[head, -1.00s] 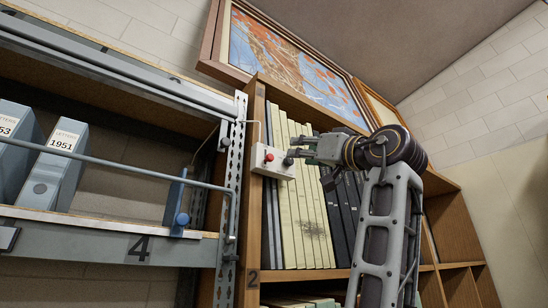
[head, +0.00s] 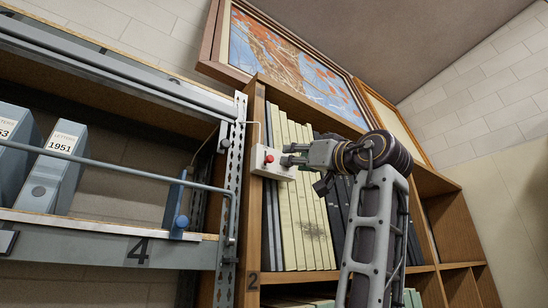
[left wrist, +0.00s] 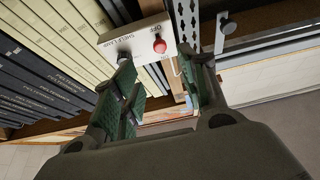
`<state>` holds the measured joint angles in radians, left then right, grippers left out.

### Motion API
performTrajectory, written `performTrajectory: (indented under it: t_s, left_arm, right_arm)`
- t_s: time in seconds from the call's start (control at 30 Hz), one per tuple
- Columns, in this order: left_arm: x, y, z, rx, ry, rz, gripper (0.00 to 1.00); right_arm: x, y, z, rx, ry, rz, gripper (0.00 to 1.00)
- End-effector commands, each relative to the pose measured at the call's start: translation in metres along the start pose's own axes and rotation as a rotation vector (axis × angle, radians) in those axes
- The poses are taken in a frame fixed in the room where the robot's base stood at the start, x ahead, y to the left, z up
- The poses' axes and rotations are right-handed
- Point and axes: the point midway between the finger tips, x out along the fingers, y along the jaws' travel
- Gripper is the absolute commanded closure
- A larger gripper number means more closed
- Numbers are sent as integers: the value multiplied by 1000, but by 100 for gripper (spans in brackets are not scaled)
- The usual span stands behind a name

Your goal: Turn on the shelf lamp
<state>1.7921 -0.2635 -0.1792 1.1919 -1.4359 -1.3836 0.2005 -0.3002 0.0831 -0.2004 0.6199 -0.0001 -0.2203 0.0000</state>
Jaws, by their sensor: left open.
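A small white switch box (head: 263,168) is fixed to the front edge of the wooden bookcase, with a red button (head: 268,158) on it. In the left wrist view the box (left wrist: 122,45) is lettered SHELF LAMP, and its red button (left wrist: 160,46) is marked OFF. My left gripper (head: 287,160) is open, its fingertips close to the right part of the box. In the left wrist view its left finger covers part of the box; I cannot tell whether it touches. I cannot make out the lamp itself. My right gripper is not in view.
A perforated metal upright (head: 231,195) and a blue-grey rail shelf with box files (head: 52,170) stand left of the switch box. Cream and dark bound volumes (head: 305,205) fill the bookcase behind my gripper. A framed picture (head: 290,65) hangs above.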

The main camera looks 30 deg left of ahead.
Motion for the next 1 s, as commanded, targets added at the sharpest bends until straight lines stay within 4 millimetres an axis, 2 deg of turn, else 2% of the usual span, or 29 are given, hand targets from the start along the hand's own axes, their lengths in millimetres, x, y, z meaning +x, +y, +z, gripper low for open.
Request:
performTrajectory:
  t_s: [0.6,0.8,1.0]
  left_arm:
    - [84,0,-2,1,-1,-1,57]
    - [104,0,-2,1,0,-1,57]
    - [113,0,-1,1,0,0,57]
  right_arm:
    - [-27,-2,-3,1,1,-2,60]
    - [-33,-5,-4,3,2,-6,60]
    - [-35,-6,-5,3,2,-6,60]
